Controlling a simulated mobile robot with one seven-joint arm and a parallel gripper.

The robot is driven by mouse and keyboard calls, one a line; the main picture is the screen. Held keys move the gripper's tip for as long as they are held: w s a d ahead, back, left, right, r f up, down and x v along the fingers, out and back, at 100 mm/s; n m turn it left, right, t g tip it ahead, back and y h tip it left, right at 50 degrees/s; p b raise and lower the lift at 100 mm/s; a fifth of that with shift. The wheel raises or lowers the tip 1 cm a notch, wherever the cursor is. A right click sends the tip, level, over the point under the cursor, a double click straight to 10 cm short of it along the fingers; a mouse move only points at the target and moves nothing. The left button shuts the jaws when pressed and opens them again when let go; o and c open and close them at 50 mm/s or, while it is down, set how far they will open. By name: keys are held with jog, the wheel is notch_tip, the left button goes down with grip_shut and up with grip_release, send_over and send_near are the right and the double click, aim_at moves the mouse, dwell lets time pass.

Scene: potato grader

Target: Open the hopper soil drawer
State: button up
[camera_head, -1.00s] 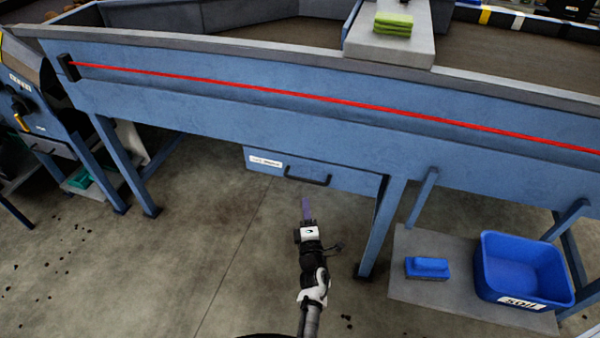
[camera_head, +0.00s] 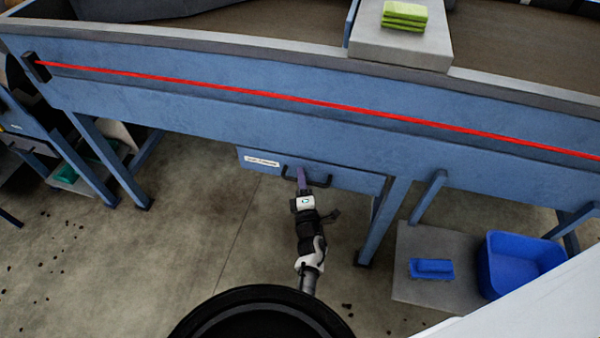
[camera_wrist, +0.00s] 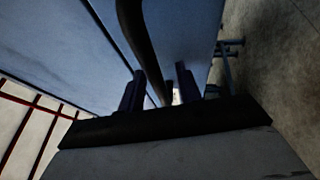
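The soil drawer (camera_head: 345,181) is a blue front with a white label (camera_head: 262,160), under the hopper's long blue beam. It looks closed. Its black bar handle (camera_head: 325,183) is at the middle of the front. In the wrist view the dark handle (camera_wrist: 138,35) runs down into the space between the two purple fingers of my gripper (camera_wrist: 160,88). The fingers are apart, with a visible gap beside the bar. Whether either finger touches the handle cannot be told.
A blue leg (camera_head: 384,220) stands just right of the drawer. Further right, a grey board (camera_head: 412,290) carries a blue brush (camera_head: 431,268) and a blue tub (camera_head: 487,275). Green pads (camera_head: 404,16) lie on the ledge above. The floor (camera_head: 190,230) left of my arm is mostly clear.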

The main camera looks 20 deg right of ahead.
grip_shut()
jog(key=shift+s, duration=0.1)
dwell(0.3)
